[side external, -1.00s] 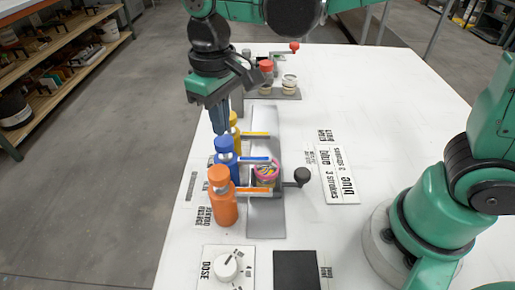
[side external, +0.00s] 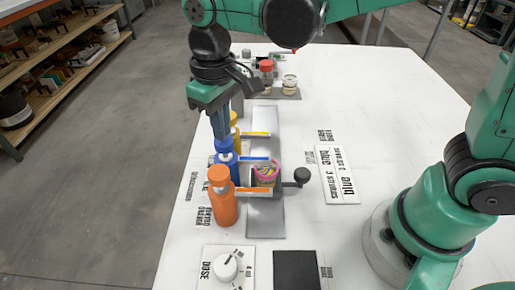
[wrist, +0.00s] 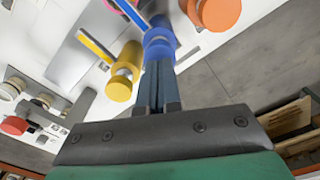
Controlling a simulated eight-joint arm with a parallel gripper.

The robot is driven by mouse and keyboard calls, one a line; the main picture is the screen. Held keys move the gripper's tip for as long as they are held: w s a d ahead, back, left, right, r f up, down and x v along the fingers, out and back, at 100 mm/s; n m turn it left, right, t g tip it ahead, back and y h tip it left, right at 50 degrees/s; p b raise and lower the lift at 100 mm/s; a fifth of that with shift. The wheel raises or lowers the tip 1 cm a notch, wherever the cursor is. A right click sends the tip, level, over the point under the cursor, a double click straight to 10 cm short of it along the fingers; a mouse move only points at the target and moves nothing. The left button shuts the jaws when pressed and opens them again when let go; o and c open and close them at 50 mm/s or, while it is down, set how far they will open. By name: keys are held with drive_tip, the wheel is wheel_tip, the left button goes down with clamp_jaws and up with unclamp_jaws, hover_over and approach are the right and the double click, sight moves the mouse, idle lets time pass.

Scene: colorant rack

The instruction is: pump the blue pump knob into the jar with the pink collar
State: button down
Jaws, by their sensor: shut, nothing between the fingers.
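The blue pump knob (side external: 225,146) tops the blue bottle, between the yellow bottle (side external: 234,124) and the orange bottle (side external: 223,205). My gripper (side external: 221,137) is shut and empty, pointing down, with its fingertips at the top of the blue knob. In the wrist view, the closed fingertips (wrist: 158,62) overlap the blue knob (wrist: 160,42), and I cannot tell how firmly they touch it. The jar with the pink collar (side external: 265,178) stands on the grey track near the end of the blue spout (side external: 254,158). Only a bit of pink shows at the wrist view's top edge.
A black ball handle (side external: 302,175) sits right of the jar. A printed card (side external: 338,185) reads blue, 3 strokes. A dose dial (side external: 225,267) and a black pad (side external: 296,269) lie in front. Pale jars (side external: 290,84) stand at the back. The table's right side is mostly clear.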

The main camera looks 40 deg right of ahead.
drive_tip(key=shift+f, duration=1.15)
drive_tip(key=shift+r, duration=1.65)
drive_tip(key=shift+r, duration=2)
drive_tip(key=s+d+f+m+t, duration=0.1)
drive_tip(key=s+d+f+t, duration=0.1)
drive_tip(key=d, duration=0.4)
drive_tip(key=s+d+f+m+t, duration=0.2)
drive_tip(key=d+t, duration=0.3)
drive_tip(key=d, duration=0.1)
drive_tip(key=shift+s+d+f, duration=0.15)
drive_tip(key=shift+s+d, duration=0.05)
drive_tip(key=shift+s, duration=0.05)
